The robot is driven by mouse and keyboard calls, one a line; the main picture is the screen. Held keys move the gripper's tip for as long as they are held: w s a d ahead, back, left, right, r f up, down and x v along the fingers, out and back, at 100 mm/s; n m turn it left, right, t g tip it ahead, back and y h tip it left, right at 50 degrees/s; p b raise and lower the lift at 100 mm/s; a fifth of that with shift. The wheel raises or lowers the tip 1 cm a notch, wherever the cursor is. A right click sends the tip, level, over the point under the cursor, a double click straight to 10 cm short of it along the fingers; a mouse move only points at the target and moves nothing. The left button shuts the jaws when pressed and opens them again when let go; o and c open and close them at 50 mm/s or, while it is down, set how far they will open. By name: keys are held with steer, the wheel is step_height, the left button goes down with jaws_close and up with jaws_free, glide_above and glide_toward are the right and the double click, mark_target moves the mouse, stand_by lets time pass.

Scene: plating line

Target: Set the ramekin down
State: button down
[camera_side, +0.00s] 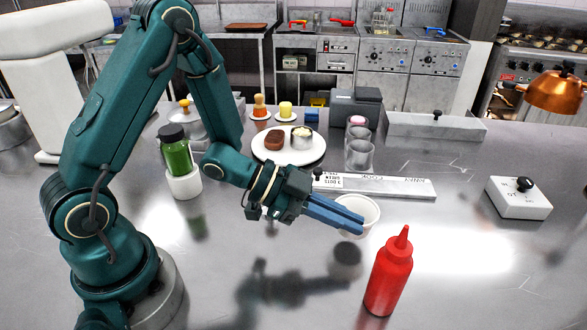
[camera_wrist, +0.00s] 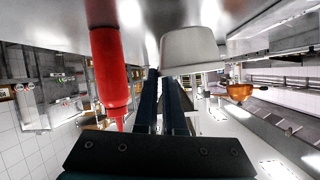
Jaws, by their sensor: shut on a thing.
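The white ramekin (camera_side: 366,207) is at my gripper's fingertips, right of the middle in the side view. It also shows in the wrist view (camera_wrist: 192,50), at the upper middle. My gripper (camera_side: 358,225) is shut on the ramekin near its rim. How the fingers sit on the wall is hard to make out. The long fingers also show in the wrist view (camera_wrist: 160,98). A dark round shadow on the steel counter (camera_side: 215,265) below suggests the ramekin is held above the surface.
A red squeeze bottle (camera_side: 389,275) stands close in front of the ramekin. Behind are a labelled strip (camera_side: 385,187), clear glasses (camera_side: 359,156) and a white plate (camera_side: 265,151) with food. A white box with a black knob (camera_side: 518,199) stands at right. Counter between it and the bottle is clear.

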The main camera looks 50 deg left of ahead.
steer(key=shift+f, duration=1.7)
steer(key=c, duration=1)
jaws_free()
steer(key=shift+f, duration=0.1)
